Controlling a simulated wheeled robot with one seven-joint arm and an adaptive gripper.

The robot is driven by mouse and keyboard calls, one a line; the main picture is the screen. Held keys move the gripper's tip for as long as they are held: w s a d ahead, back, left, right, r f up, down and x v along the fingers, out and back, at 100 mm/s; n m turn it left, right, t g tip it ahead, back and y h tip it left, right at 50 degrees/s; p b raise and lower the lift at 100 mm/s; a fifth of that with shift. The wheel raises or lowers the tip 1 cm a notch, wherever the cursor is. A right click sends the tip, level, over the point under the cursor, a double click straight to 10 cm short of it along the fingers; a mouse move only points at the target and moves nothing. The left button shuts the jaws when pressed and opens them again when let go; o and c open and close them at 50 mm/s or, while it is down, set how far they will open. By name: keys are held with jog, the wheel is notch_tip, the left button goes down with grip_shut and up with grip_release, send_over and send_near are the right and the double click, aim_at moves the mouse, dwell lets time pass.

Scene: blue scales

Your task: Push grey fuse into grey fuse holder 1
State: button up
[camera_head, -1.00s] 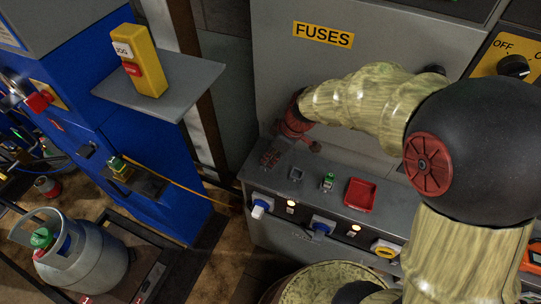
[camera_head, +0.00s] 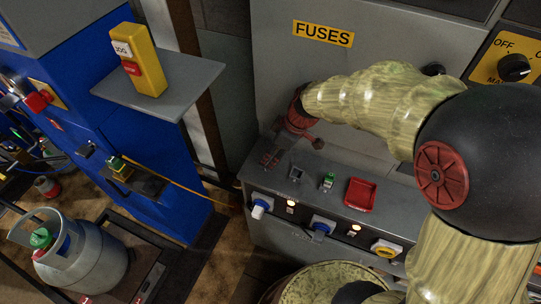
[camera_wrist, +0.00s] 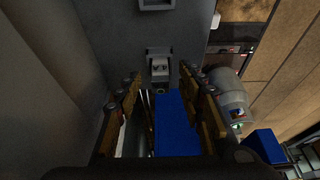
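In the wrist view a light grey fuse (camera_wrist: 160,70) shows in a dark grey holder (camera_wrist: 158,50) on the grey panel. I cannot tell how deep it sits. My gripper (camera_wrist: 160,85) is open. Its two brown fingers stand apart on the left and right of the fuse, with a gap on both sides, and nothing is seen between them. In the head view my gripper (camera_head: 293,146) is over the left end of the panel's ledge, and the fuse cannot be made out there.
Another grey holder (camera_head: 296,173) and a holder with a green fuse (camera_head: 328,181) stand to the right on the ledge, then a red tray (camera_head: 360,194). A blue cabinet (camera_head: 150,185) stands to the left across a gap.

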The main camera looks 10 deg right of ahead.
jog(key=v, duration=1)
jog(key=shift+r, duration=0.15)
jog(key=s+d+m+h, duration=0.2)
jog(key=s+d+m, duration=0.1)
jog(key=s+m, duration=0.45)
jog(key=s+d+r+m+t+p, duration=0.1)
jog(key=s+r+m+p, duration=0.1)
jog(key=s+r, duration=0.3)
jog(key=s+d+r+m+t+h+p, duration=0.1)
jog(key=s+d+r+m+t+p, duration=0.1)
jog(key=s+r, duration=0.3)
jog(key=shift+r+p, duration=0.3)
jog(key=shift+r, duration=0.65)
